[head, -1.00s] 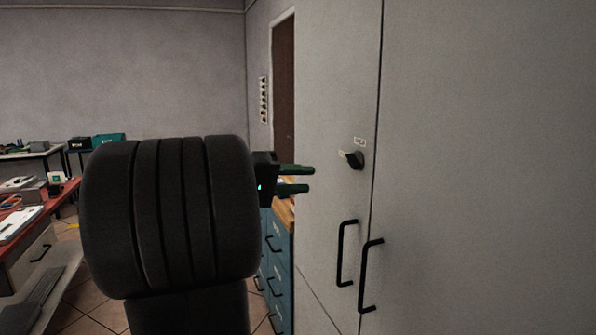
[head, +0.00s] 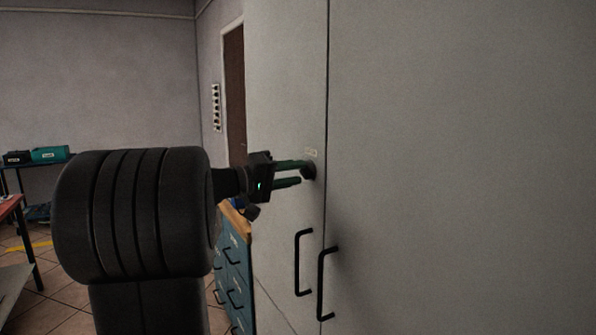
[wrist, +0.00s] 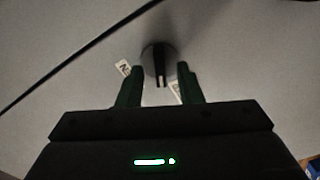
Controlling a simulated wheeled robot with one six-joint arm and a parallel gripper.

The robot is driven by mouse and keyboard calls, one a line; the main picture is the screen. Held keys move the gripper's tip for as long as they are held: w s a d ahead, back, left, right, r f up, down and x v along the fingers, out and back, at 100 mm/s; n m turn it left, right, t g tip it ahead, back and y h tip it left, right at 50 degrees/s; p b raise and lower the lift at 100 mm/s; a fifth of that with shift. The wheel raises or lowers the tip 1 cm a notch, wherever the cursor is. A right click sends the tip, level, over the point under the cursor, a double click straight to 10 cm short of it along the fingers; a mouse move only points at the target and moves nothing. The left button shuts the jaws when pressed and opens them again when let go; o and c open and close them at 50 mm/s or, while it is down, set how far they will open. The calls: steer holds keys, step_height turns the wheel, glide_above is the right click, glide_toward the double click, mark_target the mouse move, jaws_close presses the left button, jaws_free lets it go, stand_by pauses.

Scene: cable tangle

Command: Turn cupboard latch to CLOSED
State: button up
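The cupboard (head: 420,150) is a tall grey cabinet with two doors. Its latch (head: 309,172) is a small black knob near the seam of the left door, partly hidden behind my fingers in the head view. My gripper (head: 297,172) is open, with green fingers reaching to the latch. In the wrist view my gripper (wrist: 160,75) has one finger on each side of the grip bar, with visible gaps. Small white labels (wrist: 123,67) sit beside the latch, partly covered.
Two black door handles (head: 303,262) (head: 323,284) stick out below the latch. A blue drawer unit (head: 234,275) stands left of the cupboard, behind my arm. A red-topped table (head: 10,207) is at the far left, with open tiled floor between.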

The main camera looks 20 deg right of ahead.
steer(key=shift+d, duration=0.85)
jaws_close()
steer(key=shift+f+n+b, duration=0.1)
steer(key=shift+n+b, duration=0.2)
steer(key=shift+n, duration=0.5)
steer(key=n, duration=0.3)
steer(key=shift+n, duration=0.3)
